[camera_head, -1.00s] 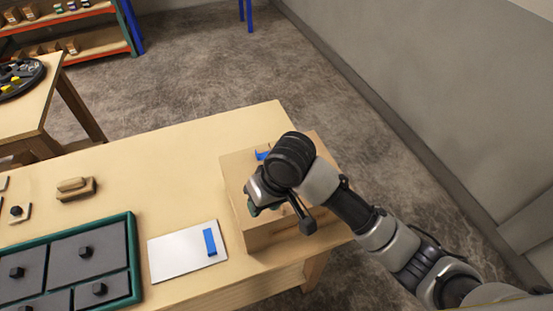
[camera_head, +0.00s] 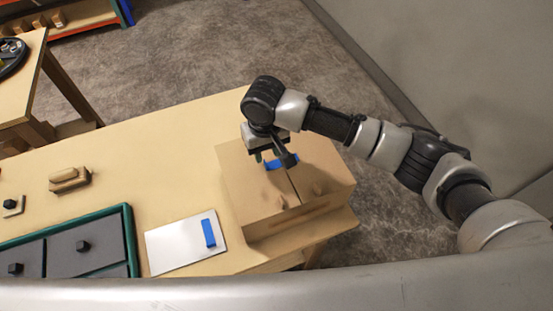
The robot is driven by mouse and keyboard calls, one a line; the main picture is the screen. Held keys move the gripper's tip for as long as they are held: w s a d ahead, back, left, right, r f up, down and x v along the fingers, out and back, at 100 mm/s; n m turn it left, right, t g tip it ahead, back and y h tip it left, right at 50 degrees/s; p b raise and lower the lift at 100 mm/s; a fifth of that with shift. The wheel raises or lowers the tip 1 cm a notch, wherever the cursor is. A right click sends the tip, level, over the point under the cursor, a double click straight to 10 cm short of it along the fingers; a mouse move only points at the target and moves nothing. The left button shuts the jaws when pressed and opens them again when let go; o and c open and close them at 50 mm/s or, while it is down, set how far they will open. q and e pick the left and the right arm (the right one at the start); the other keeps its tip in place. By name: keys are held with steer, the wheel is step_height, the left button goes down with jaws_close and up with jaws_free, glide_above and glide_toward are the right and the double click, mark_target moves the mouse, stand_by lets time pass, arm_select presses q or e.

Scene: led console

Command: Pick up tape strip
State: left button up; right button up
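A blue tape strip (camera_head: 208,233) lies flat on a white sheet (camera_head: 180,251) near the table's front. Another piece of blue tape (camera_head: 284,161) is at the top of the cardboard box (camera_head: 250,197), partly hidden by my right gripper. My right gripper (camera_head: 272,160) points down over the box's top, close to that blue piece. Its fingers look apart, with nothing clearly held; whether they touch the tape I cannot tell. My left gripper is out of view.
The box stands on the wooden table (camera_head: 150,150) at its right end, with a seam along its top. A green-framed panel (camera_head: 128,240) with dark knobbed plates is at the front left. A wooden block (camera_head: 69,179) lies behind it. The table's back middle is clear.

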mark_target(265, 161)
steer(key=f, duration=0.1)
steer(key=f+p, duration=0.1)
steer(key=f, duration=0.1)
steer(key=shift+w+a+f, duration=0.1)
steer(key=shift+a+f, duration=0.15)
steer(key=shift+f, duration=0.5)
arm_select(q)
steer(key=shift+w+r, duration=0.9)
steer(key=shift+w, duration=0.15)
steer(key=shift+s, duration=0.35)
arm_select(e)
jaws_close()
